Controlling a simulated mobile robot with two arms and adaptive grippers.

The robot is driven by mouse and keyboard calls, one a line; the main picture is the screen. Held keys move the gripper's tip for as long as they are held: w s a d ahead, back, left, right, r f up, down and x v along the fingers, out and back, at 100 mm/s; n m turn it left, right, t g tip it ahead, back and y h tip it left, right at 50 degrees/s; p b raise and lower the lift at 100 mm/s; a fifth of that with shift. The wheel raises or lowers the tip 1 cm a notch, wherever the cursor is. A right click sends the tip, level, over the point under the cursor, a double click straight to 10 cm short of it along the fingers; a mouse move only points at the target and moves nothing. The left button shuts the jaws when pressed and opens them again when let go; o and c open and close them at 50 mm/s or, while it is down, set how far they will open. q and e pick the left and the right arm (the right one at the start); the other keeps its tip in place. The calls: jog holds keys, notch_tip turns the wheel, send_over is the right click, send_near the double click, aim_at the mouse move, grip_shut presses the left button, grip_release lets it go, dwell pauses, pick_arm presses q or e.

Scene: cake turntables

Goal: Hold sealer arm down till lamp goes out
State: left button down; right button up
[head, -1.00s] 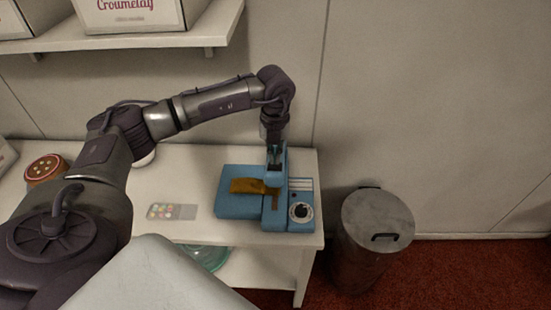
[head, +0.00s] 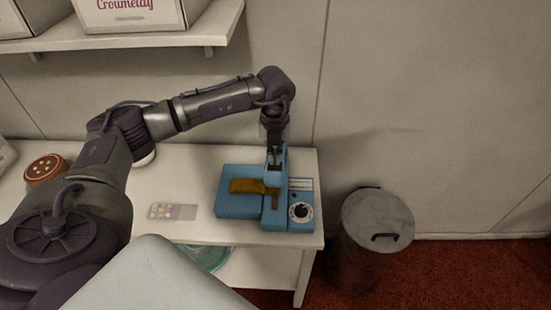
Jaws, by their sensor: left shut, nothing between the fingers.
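The blue sealer (head: 238,206) stands on the right end of the white table. A brown-orange pouch (head: 250,187) lies across it, its right end near the blue sealer arm (head: 275,177). My left gripper (head: 275,158) points down from above, shut, with its fingertips at the top of the sealer arm; it holds nothing. Whether the tips press on the arm is hard to tell. A dial with a dark knob (head: 300,211) sits on the sealer's right part. I cannot make out a lit lamp. My right gripper is not in view.
A metal bin (head: 377,230) stands on the red floor right of the table. A card with coloured dots (head: 170,211) and a round brown tin (head: 45,170) lie left of the sealer. A shelf with boxes (head: 130,12) hangs above.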

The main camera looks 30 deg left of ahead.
aim_at(275, 169)
pick_arm(q)
jog(key=shift+s+d+f+b, duration=0.1)
jog(key=shift+s+f+b, duration=0.15)
jog(key=shift+f, duration=0.25)
jog(key=shift+s+d+f+b, duration=0.15)
jog(key=shift+f+b, duration=0.15)
jog(key=shift+f, duration=0.15)
jog(key=shift+s+d+f+b, duration=0.1)
jog(key=shift+s+f+b, duration=0.15)
jog(key=shift+f, duration=0.35)
jog(key=shift+s+d+f+b, duration=0.15)
jog(key=shift+s+f+b, duration=0.1)
jog(key=shift+f+b, duration=0.45)
jog(key=shift+s+d+f+b, duration=0.2)
jog(key=shift+f+b, duration=0.25)
jog(key=shift+f, duration=0.35)
jog(key=shift+s, duration=0.1)
jog(key=shift+s+d+f+b, duration=0.1)
jog(key=shift+s+f+b, duration=0.1)
jog(key=shift+f+b, duration=0.55)
jog(key=shift+s+d+f+b, duration=0.15)
jog(key=shift+f+b, duration=0.35)
jog(key=shift+f, duration=0.45)
jog(key=shift+f, duration=0.1)
